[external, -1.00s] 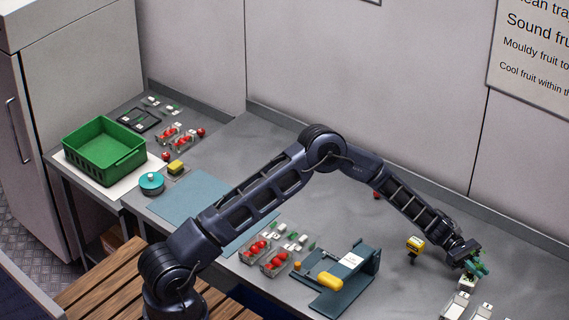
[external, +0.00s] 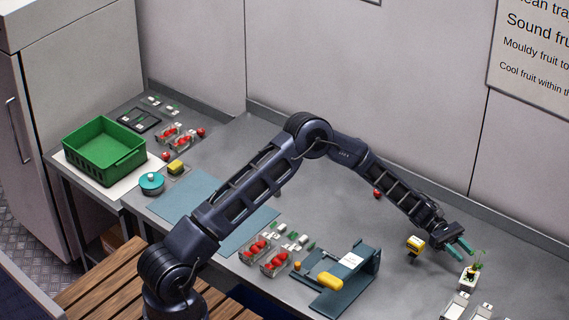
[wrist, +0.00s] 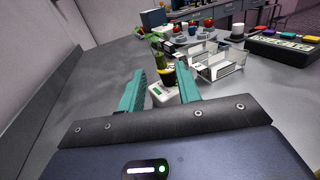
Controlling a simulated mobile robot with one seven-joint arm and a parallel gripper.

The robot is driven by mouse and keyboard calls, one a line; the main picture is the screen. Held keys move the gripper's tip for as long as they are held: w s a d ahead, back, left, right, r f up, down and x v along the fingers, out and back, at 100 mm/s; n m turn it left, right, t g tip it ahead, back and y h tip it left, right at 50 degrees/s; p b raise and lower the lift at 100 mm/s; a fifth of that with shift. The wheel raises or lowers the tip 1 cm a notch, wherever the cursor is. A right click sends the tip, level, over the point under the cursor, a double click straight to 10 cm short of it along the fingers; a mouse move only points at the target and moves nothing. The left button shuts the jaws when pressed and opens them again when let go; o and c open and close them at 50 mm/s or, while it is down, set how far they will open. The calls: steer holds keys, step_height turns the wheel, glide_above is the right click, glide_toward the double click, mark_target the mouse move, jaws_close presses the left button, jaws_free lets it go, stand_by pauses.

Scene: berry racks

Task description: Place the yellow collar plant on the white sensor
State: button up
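The yellow collar plant (external: 477,265) stands upright on the white sensor (external: 467,283) at the right of the counter. In the wrist view the plant (wrist: 168,77) is a dark pot with a yellow band and green growth, and the white sensor (wrist: 161,95) shows beneath it. My gripper (external: 467,249) is open, with its teal fingers apart and nothing held, just behind and left of the plant. In the wrist view the open gripper (wrist: 161,71) has the plant ahead between its fingertips, and they look clear of it.
Clear trays (wrist: 218,62) with white labels stand close to the right of the sensor. A yellow device (external: 415,243) stands left of my gripper. A blue-grey stand (external: 362,275) with a yellow handle is further left. The counter behind my gripper is mostly bare.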

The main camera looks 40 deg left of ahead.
steer(key=shift+v, duration=1.55)
steer(key=s+a+r+m+t+y, duration=0.25)
steer(key=s+a+r, duration=0.35)
steer(key=a, duration=0.4)
steer(key=s+a+r+m+t+y, duration=0.1)
steer(key=s+a+r+m+y, duration=0.35)
steer(key=a+r, duration=0.4)
steer(key=s+a+r+m+t+y, duration=0.1)
steer(key=s+a+r+m+y, duration=0.15)
steer(key=s+a+r, duration=0.6)
steer(key=s+a+r+m+t+y, duration=0.1)
steer(key=s+a+m+t+y, duration=0.1)
steer(key=s+a, duration=0.9)
steer(key=s+a+r+m+t+y, duration=0.1)
steer(key=s+a+t+y, duration=0.4)
steer(key=s+a, duration=0.7)
steer(key=a+m, duration=0.1)
steer(key=a, duration=0.5)
